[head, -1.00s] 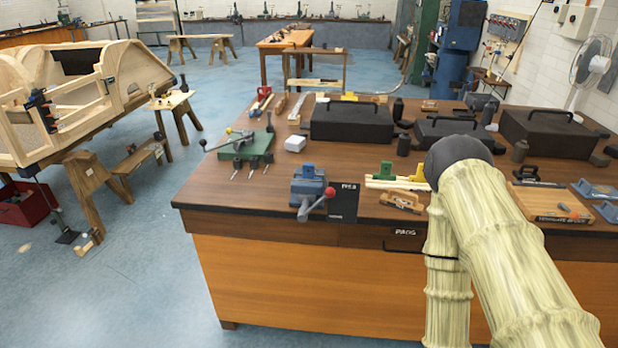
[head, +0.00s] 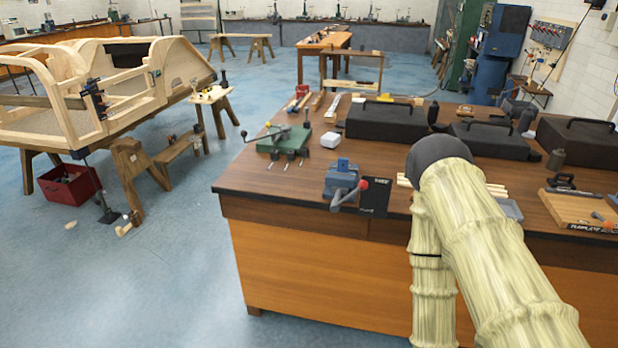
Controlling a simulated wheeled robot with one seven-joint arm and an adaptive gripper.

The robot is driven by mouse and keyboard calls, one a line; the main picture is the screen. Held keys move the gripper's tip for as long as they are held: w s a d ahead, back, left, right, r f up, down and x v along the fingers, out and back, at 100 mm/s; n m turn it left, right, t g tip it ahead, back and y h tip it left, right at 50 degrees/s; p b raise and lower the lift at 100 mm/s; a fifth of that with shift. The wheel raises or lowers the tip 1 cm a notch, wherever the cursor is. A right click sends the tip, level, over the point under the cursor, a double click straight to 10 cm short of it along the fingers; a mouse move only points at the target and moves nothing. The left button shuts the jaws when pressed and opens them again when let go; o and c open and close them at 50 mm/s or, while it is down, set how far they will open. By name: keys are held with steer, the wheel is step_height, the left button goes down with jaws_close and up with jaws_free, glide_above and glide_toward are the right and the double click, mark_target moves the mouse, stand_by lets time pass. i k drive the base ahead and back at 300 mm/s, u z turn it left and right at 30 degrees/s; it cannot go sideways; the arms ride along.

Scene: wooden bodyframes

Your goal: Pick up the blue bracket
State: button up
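A small bright blue piece, which looks like the blue bracket (head: 343,164), sits at the top of a blue-grey vise (head: 341,182) near the front edge of the wooden workbench (head: 290,187). I cannot tell whether it rests on the vise or is held in its jaws. The vise has a red-knobbed handle on its right. My arm, in a pale ribbed sleeve with a dark rounded joint, rises in front of the bench to the right of the vise. My gripper does not show.
Black cases (head: 385,120) line the back. Pale wooden strips (head: 404,181) lie partly behind my arm.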

mark_target(342, 162)
steer(key=u, duration=0.8)
steer(key=k, duration=1.1)
steer(key=u, duration=0.9)
steer(key=i, duration=1.95)
steer(key=z, duration=1.5)
steer(key=i, duration=0.65)
steer(key=z, duration=0.75)
